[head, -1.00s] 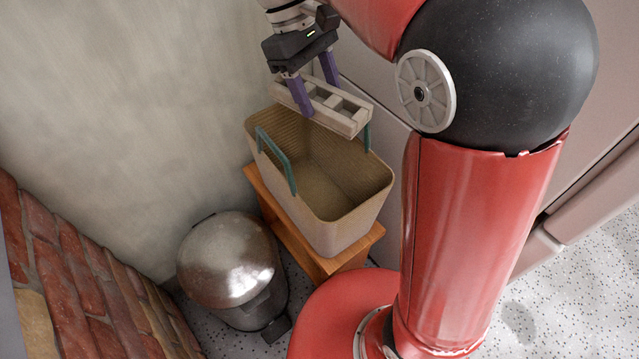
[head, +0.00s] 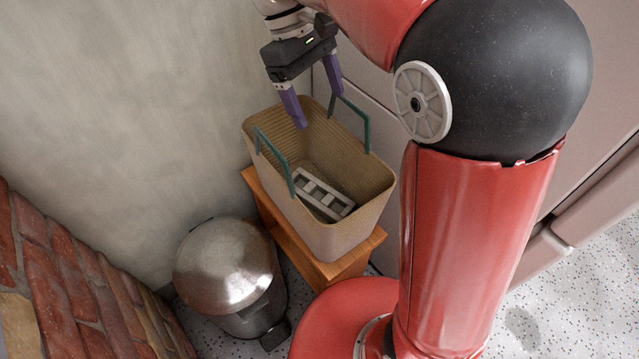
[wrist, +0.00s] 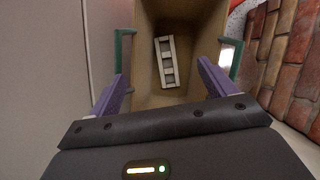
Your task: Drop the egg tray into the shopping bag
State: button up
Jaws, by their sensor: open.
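The egg tray (head: 324,190), pale grey with square cells in a row, lies inside the shopping bag (head: 345,238) near its floor. The bag is tan and woven-looking, open at the top, with two green handles standing up. In the wrist view the egg tray (wrist: 166,62) lies slightly tilted within the bag (wrist: 207,50), clear of the bag's side walls. My gripper (head: 320,108) is above the back end of the bag with its purple fingers spread apart and nothing between them. In the wrist view the fingers (wrist: 160,80) are also apart and empty, with the tray beyond them.
The bag stands on a wooden stool (head: 318,272). A metal bin (head: 228,268) stands on the speckled floor at left, near a brick plinth (head: 75,285). A plain wall is behind, and pale cabinet fronts (head: 575,190) are at right.

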jog(key=p+v, duration=0.1)
jog(key=v, duration=0.6)
jog(key=shift+r+p, duration=0.2)
jog(key=shift+p, duration=0.1)
jog(key=shift+w, duration=0.1)
jog(key=s+d+f+m+t+y, duration=0.1)
jog(key=s+d+f+m+t, duration=0.3)
jog(key=s+d, duration=0.3)
jog(key=s+d+f+m+t+y, duration=0.2)
jog(key=s+d+f+m+t, duration=0.2)
jog(key=s+d, duration=0.3)
jog(key=shift+s+d+f+m, duration=0.15)
jog(key=shift+s+f+m, duration=0.75)
jog(key=shift+s, duration=0.05)
